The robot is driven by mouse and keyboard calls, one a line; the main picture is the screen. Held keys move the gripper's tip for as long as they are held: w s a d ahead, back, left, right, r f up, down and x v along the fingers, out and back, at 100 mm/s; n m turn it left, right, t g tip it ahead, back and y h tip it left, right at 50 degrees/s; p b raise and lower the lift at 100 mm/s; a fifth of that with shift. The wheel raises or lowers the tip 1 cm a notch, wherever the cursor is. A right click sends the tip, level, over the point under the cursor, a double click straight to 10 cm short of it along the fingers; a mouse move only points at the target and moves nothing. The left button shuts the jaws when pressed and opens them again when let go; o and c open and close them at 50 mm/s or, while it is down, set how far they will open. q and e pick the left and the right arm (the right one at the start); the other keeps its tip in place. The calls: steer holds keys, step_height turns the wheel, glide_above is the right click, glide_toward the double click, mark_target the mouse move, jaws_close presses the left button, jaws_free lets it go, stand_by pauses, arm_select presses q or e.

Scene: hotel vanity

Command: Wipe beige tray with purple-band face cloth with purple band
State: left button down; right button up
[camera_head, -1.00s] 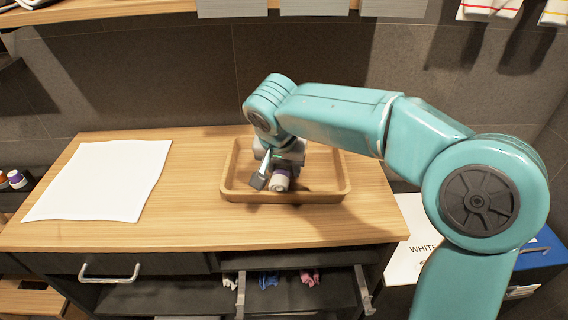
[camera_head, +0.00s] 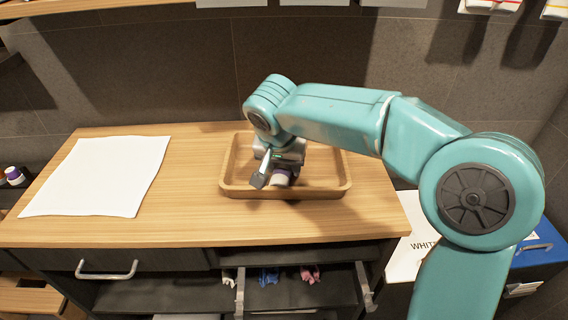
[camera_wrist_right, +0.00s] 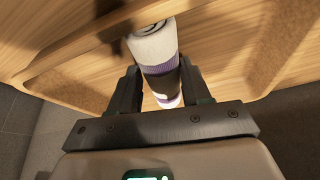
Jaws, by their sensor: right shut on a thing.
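The beige wooden tray (camera_head: 334,190) stands on the vanity top, right of its middle. My right gripper (camera_head: 268,181) reaches down into the left half of the tray. In the right wrist view, my right gripper (camera_wrist_right: 158,92) is shut on the rolled face cloth (camera_wrist_right: 152,47), which is white with purple and dark bands. The cloth also shows in the head view (camera_head: 280,178), low inside the tray. I cannot tell whether it touches the tray floor. My left gripper is not in view.
A white cloth (camera_head: 97,177) lies flat on the left of the vanity top (camera_head: 190,190). An open drawer (camera_head: 300,295) below holds small blue, pink and white cloths. A bottle with a purple cap (camera_head: 14,174) is at far left. A blue box (camera_head: 545,250) is at right.

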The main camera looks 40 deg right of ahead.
steer(key=shift+w+d+r+p, duration=0.2)
steer(key=shift+w+d+p, duration=0.5)
steer(key=shift+w, duration=0.3)
steer(key=shift+w+d+f, duration=0.1)
steer(key=shift+w+d, duration=0.2)
steer(key=shift+w, duration=0.05)
steer(key=shift+f, duration=0.2)
steer(key=shift+s+a+f+b, duration=0.15)
steer(key=shift+s+a+b, duration=0.3)
steer(key=shift+b, duration=0.3)
steer(key=shift+s+a+b, duration=0.45)
steer(key=shift+s+b, duration=0.1)
steer(key=shift+s, duration=0.15)
steer(key=shift+s+a, duration=0.2)
steer(key=shift+s, duration=0.1)
steer(key=shift+s+a, duration=0.1)
steer(key=shift+w+d+r, duration=0.2)
steer(key=shift+w+r, duration=0.05)
steer(key=shift+w+d+p, duration=0.75)
steer(key=shift+w+p, duration=0.15)
steer(key=shift+w, duration=0.2)
steer(key=shift+w+d, duration=0.15)
steer(key=shift+f, duration=0.1)
steer(key=shift+s+a+b, duration=0.8)
steer(key=shift+s+b, duration=0.25)
steer(key=shift+b, duration=0.05)
steer(key=shift+s+a, duration=0.25)
steer(key=shift+s, duration=0.1)
